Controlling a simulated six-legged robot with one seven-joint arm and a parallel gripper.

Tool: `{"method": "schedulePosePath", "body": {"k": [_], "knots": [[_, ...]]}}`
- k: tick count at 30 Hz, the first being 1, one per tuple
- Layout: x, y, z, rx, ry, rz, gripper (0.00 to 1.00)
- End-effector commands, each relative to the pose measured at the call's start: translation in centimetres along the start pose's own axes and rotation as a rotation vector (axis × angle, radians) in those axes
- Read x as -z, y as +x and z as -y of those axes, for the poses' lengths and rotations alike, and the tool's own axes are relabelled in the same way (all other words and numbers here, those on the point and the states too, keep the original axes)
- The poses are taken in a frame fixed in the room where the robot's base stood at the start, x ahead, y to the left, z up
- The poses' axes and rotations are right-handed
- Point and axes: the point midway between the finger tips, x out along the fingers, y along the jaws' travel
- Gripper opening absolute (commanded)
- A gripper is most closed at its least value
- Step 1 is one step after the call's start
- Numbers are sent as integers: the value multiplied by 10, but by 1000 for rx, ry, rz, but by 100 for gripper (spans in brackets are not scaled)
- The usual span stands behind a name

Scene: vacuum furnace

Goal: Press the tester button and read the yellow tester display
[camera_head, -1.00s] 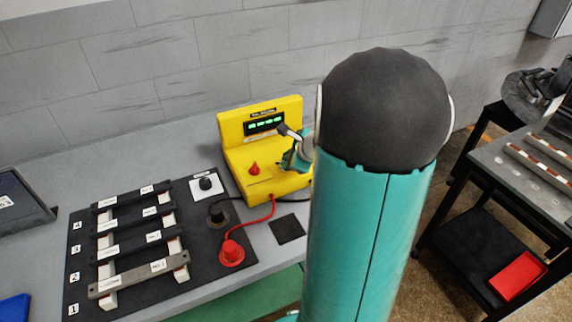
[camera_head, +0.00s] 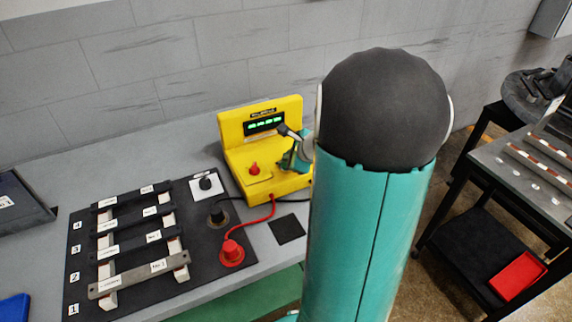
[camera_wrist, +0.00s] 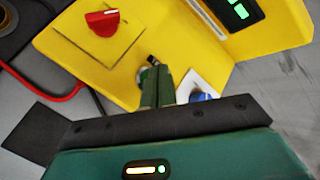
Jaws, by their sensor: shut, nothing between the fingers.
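The yellow tester (camera_head: 235,128) stands on the grey bench against the wall; its front also fills much of the wrist view (camera_wrist: 190,40). Its dark display (camera_head: 264,124) is lit with green characters too small to read; the wrist view shows only a cut-off corner of the display (camera_wrist: 236,12). My gripper (camera_wrist: 155,68) is shut and empty, its green fingers pointing at the tester's face. The fingertips overlap a small metal-ringed black part (camera_wrist: 153,60), perhaps the button; contact cannot be told. A blue round part on a white plate (camera_wrist: 200,97) sits right of the fingers.
A red knob (camera_head: 254,168) is on the tester's face. A red lead (camera_head: 262,218) runs to a red terminal (camera_head: 231,253) on the black board (camera_head: 85,250), which carries several labelled bars. A black square (camera_head: 287,229) lies on the bench. My arm blocks the tester's right side.

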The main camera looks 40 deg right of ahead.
Motion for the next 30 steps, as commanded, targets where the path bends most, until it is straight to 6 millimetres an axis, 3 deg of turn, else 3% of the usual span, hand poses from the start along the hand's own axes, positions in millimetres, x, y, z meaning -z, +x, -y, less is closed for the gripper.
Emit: {"method": "schedulePosePath", "body": {"k": [30], "knots": [[6, 8, -6, -1, 0, 0, 0]]}}
